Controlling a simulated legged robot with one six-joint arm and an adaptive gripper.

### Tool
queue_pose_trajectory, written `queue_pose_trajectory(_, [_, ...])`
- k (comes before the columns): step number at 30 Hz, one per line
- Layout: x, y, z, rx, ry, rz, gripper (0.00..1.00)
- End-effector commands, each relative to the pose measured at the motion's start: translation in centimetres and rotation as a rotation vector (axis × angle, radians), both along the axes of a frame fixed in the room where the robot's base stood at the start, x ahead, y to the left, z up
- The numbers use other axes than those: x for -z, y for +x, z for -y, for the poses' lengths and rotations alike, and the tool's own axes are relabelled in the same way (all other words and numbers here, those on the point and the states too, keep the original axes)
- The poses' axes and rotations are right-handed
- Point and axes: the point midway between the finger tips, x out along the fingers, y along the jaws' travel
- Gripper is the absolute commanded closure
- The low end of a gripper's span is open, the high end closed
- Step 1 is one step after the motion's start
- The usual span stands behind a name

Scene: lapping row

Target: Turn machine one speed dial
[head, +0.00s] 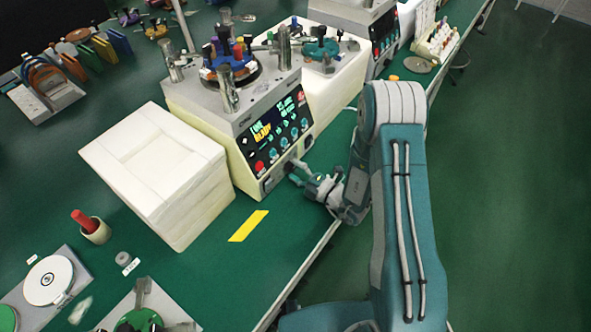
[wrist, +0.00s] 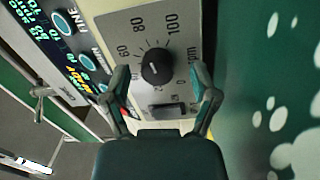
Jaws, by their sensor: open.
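The speed dial (wrist: 156,67) is a round black knob on a grey plate in the wrist view. Printed numbers from 60 to 100, a 0 and "rpm" surround it. My gripper (wrist: 160,74) is open, with one finger on each side of the dial. I see gaps between the fingers and the knob; whether a tip touches the plate I cannot tell. In the head view my gripper (head: 298,173) is at the lower front of the machine (head: 240,120) with the lit control panel. My fingers partly cover that front, and the dial is not clear there.
A black switch (wrist: 167,108) sits just below the dial, between my fingers. Lit panel buttons (wrist: 65,22) lie to the left. In the head view a white box (head: 155,165) stands left of the machine, and a yellow strip (head: 248,226) marks the green bench. Another machine (head: 335,85) stands behind.

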Motion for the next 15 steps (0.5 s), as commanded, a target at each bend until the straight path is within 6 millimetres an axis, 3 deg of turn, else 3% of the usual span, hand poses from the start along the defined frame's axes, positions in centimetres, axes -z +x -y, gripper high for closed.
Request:
queue_pose_trajectory(5, [0.1,-0.8,1.1,0.003,0.0,0.0,0.24])
queue_pose_trajectory(15, [0.4,-5.0,6.3,0.006,0.001,-0.004,0.24])
